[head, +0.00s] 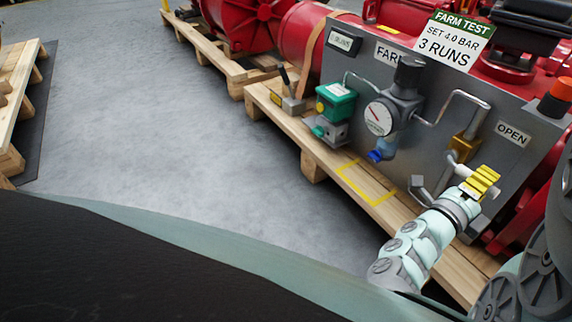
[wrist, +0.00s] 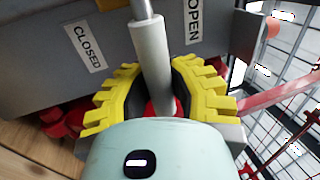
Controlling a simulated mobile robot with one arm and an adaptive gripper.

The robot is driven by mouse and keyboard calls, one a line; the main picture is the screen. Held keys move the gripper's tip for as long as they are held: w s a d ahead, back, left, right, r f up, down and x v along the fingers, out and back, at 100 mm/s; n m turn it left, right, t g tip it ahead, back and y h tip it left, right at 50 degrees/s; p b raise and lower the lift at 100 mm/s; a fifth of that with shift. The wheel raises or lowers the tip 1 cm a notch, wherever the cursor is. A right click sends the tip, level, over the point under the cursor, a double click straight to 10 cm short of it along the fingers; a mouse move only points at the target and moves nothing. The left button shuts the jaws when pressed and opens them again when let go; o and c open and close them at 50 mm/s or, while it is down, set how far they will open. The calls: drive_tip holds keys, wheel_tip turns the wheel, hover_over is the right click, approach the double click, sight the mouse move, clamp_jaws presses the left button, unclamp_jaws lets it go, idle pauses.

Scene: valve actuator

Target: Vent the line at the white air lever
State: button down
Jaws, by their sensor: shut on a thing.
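The white air lever (wrist: 148,45) runs between the two yellow fingers of my gripper (wrist: 156,78) in the wrist view. My gripper is shut on it, with a finger on each side. The lever's metal stem enters at the top of that view, between the CLOSED label (wrist: 84,47) and the OPEN label (wrist: 194,21). In the head view my gripper (head: 482,182) is at the lower right of the grey panel, below the OPEN label (head: 513,134). Part of the white lever (head: 461,169) shows beside the fingers, below a brass valve body (head: 463,146).
A round gauge (head: 379,117) with a dark regulator, and a green-topped unit (head: 336,97), sit left of the lever. The panel (head: 437,105) stands on a wooden pallet (head: 320,148). Bare floor (head: 150,110) lies to the left. Red machinery flanks the panel.

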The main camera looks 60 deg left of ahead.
drive_tip(key=c, duration=1.4)
unclamp_jaws()
drive_tip(key=shift+f, duration=0.1)
drive_tip(key=o, duration=0.5)
drive_tip(key=shift+s+a+f, duration=0.1)
drive_tip(key=shift+s, duration=0.3)
drive_tip(key=shift+o, duration=0.3)
drive_tip(key=shift+w, duration=0.2)
drive_tip(key=v, duration=1.2)
